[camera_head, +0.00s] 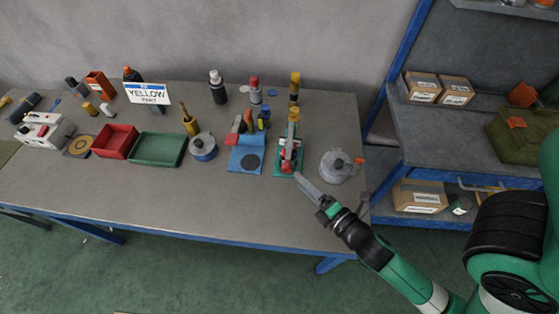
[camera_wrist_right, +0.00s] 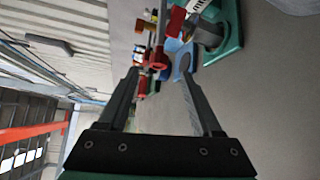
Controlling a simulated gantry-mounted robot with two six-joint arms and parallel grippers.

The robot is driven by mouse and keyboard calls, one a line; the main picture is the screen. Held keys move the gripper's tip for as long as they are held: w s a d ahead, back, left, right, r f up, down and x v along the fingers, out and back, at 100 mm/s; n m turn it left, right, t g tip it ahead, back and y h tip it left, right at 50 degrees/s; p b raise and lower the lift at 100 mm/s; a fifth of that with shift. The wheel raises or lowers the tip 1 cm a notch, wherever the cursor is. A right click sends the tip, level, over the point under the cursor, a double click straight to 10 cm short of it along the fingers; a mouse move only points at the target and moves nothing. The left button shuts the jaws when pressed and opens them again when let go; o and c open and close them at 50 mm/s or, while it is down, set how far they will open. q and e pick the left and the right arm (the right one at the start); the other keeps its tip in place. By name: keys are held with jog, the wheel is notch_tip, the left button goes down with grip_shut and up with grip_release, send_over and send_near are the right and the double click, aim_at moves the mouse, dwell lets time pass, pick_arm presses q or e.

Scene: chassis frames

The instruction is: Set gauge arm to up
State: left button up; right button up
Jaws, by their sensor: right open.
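The gauge stand (camera_head: 288,161) is on a green base near the right end of the bench in the head view, with red parts and a tall post. In the right wrist view its green base (camera_wrist_right: 232,35) is at the upper right. A red arm-like part (camera_wrist_right: 160,57) shows between and beyond my fingertips; whether it is the gauge arm, and its exact setting, I cannot tell. My right gripper (camera_head: 299,177) is just in front of the stand, its fingers open and apart (camera_wrist_right: 159,66), with nothing held. My left gripper is not in view.
A grey round pot-like item (camera_head: 334,167) stands right of the stand. A blue fixture (camera_head: 246,157) with a dark disc is to its left. Further left are a blue-topped tin (camera_head: 203,147), a green tray (camera_head: 157,149) and a red tray (camera_head: 115,141). The bench front is clear.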

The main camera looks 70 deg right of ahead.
aim_at(289, 145)
jog(key=p+x, duration=0.1)
jog(key=x, duration=0.9)
jog(key=shift+w+d, duration=0.15)
jog(key=shift+w, duration=0.15)
jog(key=shift+r, duration=0.1)
grip_shut()
dwell(0.7)
